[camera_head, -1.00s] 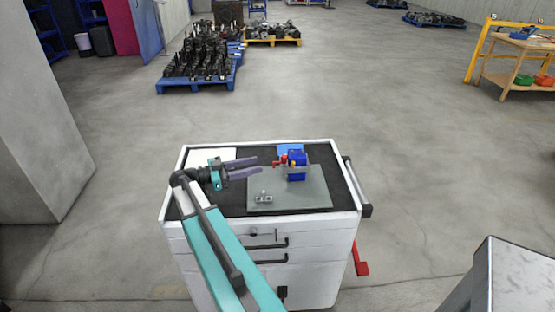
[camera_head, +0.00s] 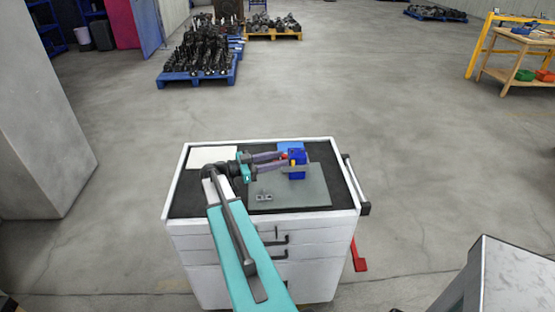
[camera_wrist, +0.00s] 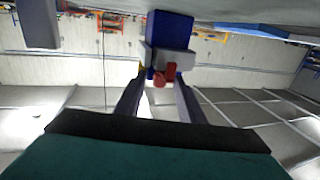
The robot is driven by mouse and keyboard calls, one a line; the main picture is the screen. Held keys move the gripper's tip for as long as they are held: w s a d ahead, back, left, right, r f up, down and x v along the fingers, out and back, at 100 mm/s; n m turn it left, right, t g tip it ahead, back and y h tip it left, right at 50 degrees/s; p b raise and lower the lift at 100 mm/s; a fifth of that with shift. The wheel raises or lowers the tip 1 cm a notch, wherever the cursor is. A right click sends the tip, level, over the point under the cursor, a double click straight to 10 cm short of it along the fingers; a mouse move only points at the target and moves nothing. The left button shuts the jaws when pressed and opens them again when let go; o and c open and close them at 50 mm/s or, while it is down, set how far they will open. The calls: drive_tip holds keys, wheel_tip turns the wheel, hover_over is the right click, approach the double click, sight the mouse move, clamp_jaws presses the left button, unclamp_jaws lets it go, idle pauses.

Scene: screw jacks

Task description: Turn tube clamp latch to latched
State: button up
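The tube clamp is a blue block (camera_head: 298,173) standing upright on a grey plate, with a red part (camera_head: 284,156) and a yellow part at its left side. My gripper (camera_head: 286,161) reaches in from the left, its two dark fingers apart at the clamp's side. In the wrist view the blue block (camera_wrist: 168,28) rises ahead, with a grey piece (camera_wrist: 168,62) in front. The red part (camera_wrist: 164,75) sits between my open fingertips (camera_wrist: 160,84); a gap shows on its left. Whether a finger touches it is unclear. The fingers partly hide the latch in the head view.
The grey plate (camera_head: 315,194) lies on the dark top of a white drawer cart (camera_head: 190,231). A small metal fitting (camera_head: 264,197) lies on the plate's front left. A white sheet (camera_head: 208,156) and a blue item (camera_head: 290,146) lie at the back.

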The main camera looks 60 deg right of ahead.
clamp_jaws()
drive_tip(key=shift+s+a+n+t+h, duration=0.15)
drive_tip(key=shift+s+n+t+h, duration=0.05)
drive_tip(key=shift+n+t+h, duration=0.25)
drive_tip(key=shift+n+t, duration=0.25)
drive_tip(key=shift+t, duration=0.2)
unclamp_jaws()
drive_tip(key=shift+w, duration=0.15)
